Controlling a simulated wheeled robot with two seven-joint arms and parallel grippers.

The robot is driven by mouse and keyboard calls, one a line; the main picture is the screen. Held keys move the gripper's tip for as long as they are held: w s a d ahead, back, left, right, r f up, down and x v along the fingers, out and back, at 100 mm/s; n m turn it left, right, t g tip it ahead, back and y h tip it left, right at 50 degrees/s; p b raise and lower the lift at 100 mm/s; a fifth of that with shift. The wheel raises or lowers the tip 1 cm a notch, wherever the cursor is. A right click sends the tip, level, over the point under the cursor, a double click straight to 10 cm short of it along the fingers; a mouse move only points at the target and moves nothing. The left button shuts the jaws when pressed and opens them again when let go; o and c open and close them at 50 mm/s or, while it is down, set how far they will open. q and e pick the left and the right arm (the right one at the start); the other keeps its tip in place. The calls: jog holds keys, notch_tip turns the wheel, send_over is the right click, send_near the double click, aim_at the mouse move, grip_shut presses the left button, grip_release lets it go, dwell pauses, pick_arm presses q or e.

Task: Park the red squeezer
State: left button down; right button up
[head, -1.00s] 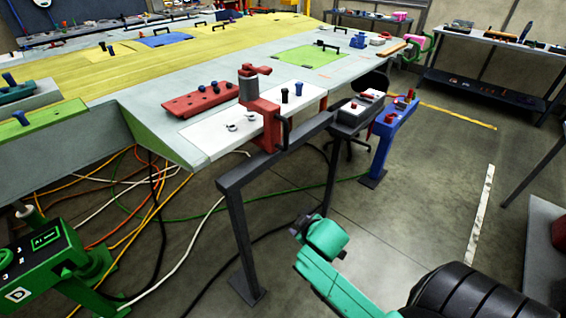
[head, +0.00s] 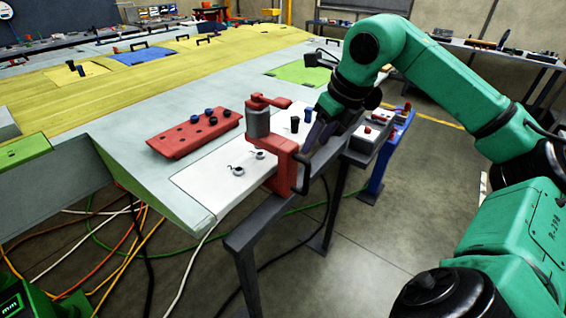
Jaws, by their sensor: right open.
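The red squeezer (head: 285,165) stands upright at the front edge of the wing. It has a grey cylinder (head: 257,122), a red top arm and a black loop handle (head: 303,176) on its right side. My right gripper (head: 312,146) is open, its dark fingers pointing down beside the squeezer's right side, close to the handle. Whether the fingers touch or straddle the handle cannot be told. My left gripper is out of view.
A white panel (head: 215,180) with small clamps lies left of the squeezer. A red perforated block (head: 195,134) sits behind it. A dark metal frame (head: 262,225) runs below the wing edge. A blue stand (head: 378,170) and a tray with red-topped items (head: 366,135) stand to the right.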

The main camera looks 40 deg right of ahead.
aim_at(310, 165)
jog(key=f, duration=0.3)
jog(key=s+f, duration=0.1)
jog(key=f, duration=0.1)
jog(key=shift+s+a+f, duration=0.1)
jog(key=shift+a+f, duration=0.2)
jog(key=w+f, duration=0.1)
jog(key=f, duration=0.1)
jog(key=w+f, duration=0.2)
jog(key=shift+f, duration=0.2)
jog(key=shift+p+x, duration=0.5)
jog(key=shift+x, duration=0.7)
jog(key=shift+a+f, duration=0.1)
jog(key=shift+s, duration=0.1)
jog(key=c, duration=0.4)
grip_shut()
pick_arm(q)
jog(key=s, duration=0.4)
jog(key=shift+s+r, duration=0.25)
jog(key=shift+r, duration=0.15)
